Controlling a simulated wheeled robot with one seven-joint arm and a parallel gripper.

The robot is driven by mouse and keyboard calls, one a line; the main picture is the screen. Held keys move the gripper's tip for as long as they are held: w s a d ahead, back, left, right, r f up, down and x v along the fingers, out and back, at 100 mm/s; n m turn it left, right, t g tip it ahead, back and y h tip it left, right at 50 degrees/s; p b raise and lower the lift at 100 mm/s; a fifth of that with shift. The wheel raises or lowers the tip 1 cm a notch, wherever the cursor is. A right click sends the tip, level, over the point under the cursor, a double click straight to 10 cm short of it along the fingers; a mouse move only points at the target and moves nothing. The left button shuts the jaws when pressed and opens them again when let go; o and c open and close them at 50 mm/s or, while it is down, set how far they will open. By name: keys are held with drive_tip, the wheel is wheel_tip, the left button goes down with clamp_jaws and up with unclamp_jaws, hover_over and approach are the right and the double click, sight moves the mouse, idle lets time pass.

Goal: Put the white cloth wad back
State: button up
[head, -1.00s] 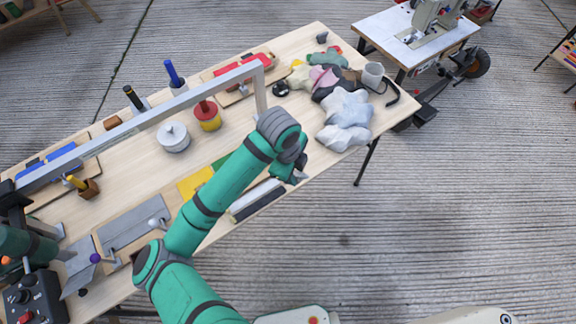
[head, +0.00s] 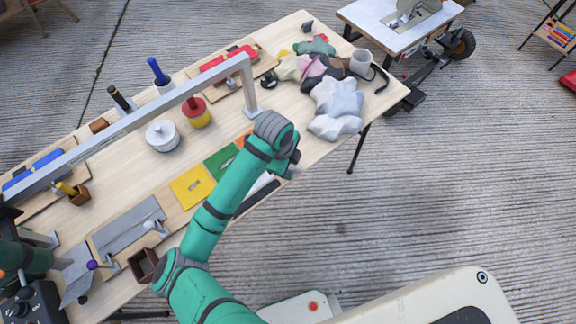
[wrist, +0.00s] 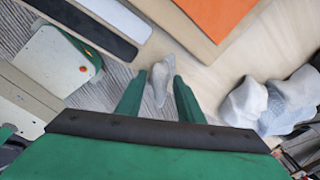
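A small crumpled, greyish-white cloth wad (wrist: 161,82) is between the two fingertips of my gripper (wrist: 160,86) in the wrist view. The fingers are closed in on it from both sides. In the head view my gripper (head: 288,166) is over the front edge of the workbench, and a pale bit of the wad shows at its tip. Larger white cloth (head: 335,126) and pale blue-grey cloth (head: 338,96) lie heaped at the bench's right end, apart from my gripper. They also show at the right of the wrist view (wrist: 243,101).
The wooden workbench (head: 130,180) carries coloured cloths, a grey mug (head: 360,63), a white pot (head: 162,136), a red-and-yellow pot (head: 196,113) and yellow, green and orange sheets (head: 192,187). A grey metal frame (head: 150,118) spans above the bench. A sewing table (head: 400,30) stands beyond.

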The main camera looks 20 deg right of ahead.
drive_tip(key=shift+o, duration=1.3)
wheel_tip(320, 180, up, 12)
drive_tip(key=a, duration=0.2)
drive_tip(key=shift+s, duration=0.15)
drive_tip(key=shift+a, duration=0.1)
